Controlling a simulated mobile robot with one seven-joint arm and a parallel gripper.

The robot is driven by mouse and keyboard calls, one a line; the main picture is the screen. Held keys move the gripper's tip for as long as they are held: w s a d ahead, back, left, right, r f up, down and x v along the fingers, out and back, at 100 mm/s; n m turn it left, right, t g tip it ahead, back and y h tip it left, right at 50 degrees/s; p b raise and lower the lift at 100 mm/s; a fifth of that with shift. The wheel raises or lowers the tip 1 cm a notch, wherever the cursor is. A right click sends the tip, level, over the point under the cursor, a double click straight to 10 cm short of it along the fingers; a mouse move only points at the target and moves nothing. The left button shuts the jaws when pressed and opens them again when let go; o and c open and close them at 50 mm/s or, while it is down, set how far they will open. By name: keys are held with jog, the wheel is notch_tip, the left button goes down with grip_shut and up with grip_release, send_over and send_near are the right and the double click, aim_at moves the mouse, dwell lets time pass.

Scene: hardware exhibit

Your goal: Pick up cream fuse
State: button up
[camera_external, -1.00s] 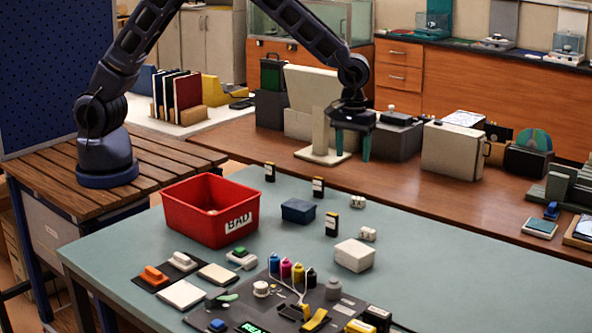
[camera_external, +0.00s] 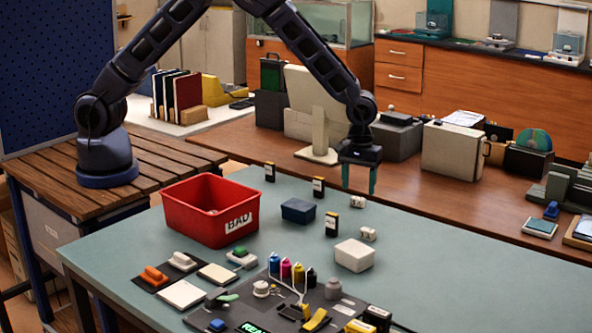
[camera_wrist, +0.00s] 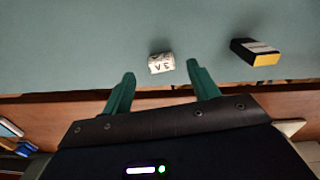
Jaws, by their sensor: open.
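Two small cream fuses lie on the green table, a rear one (camera_external: 357,201) and a nearer one (camera_external: 368,233). My gripper (camera_external: 359,190) is open and empty, fingers pointing down, above the table's far side near the rear fuse. In the wrist view a cream fuse (camera_wrist: 161,63) marked "3A" lies just beyond and between the two green fingertips (camera_wrist: 160,78), apart from them. It looks like the rear one. Nothing hides it.
A black box with a yellow end (camera_wrist: 256,52) lies right of the fuse in the wrist view. Several similar upright boxes (camera_external: 332,224), a blue box (camera_external: 298,211), a white box (camera_external: 354,255) and a red bin (camera_external: 190,220) stand on the table.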

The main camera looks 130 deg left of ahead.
aim_at(358, 198)
jog(key=f, duration=0.4)
jog(key=shift+s+a, duration=0.1)
jog(key=shift+a, duration=0.15)
jog(key=c, duration=1.1)
jog(key=shift+o, duration=0.2)
